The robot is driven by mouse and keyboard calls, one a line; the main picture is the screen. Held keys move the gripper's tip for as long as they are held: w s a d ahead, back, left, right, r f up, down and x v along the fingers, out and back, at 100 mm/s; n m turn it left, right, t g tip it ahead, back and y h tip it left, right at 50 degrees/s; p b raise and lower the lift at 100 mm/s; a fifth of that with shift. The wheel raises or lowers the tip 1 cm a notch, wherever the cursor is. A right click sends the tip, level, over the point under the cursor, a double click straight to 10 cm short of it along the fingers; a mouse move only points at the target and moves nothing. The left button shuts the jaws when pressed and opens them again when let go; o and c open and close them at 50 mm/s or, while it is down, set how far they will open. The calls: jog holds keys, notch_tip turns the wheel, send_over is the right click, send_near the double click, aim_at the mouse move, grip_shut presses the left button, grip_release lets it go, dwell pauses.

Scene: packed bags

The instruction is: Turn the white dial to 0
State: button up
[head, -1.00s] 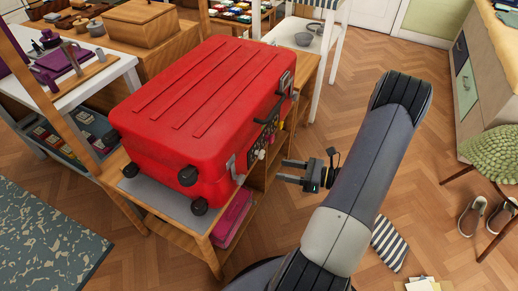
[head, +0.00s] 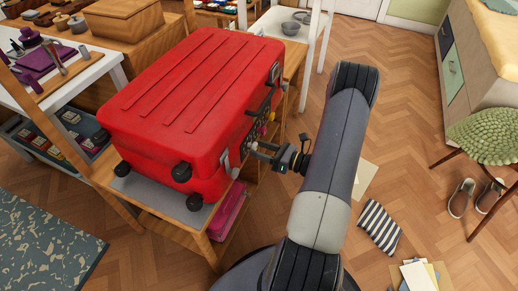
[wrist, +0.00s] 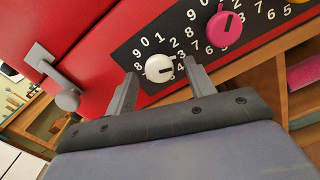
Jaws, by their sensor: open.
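The white dial (wrist: 159,69) sits on a black panel (wrist: 116,54) with white numbers, on the side of the red suitcase (head: 190,85). Its dark mark points right, toward the numbers past 2; the exact number is partly covered by a finger. The 0 is above the dial, slightly left. My gripper (head: 260,151) is open at the suitcase side. In the wrist view, its fingers stand on either side of the white dial, with small gaps visible; I cannot tell whether either touches. In the head view the dial is hard to make out behind the fingers.
A pink dial (wrist: 224,29) sits right of the white one, with part of a yellow dial beyond. A grey latch (wrist: 52,75) sticks out at left. The suitcase rests on a wooden shelf unit (head: 160,222).

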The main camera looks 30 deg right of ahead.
jog(key=shift+w+a, duration=0.35)
jog(key=shift+w, duration=0.1)
jog(key=shift+c, duration=0.5)
jog(key=c, duration=0.9)
jog(key=shift+o, duration=0.2)
jog(key=shift+n+b, duration=0.3)
jog(key=shift+b, duration=0.1)
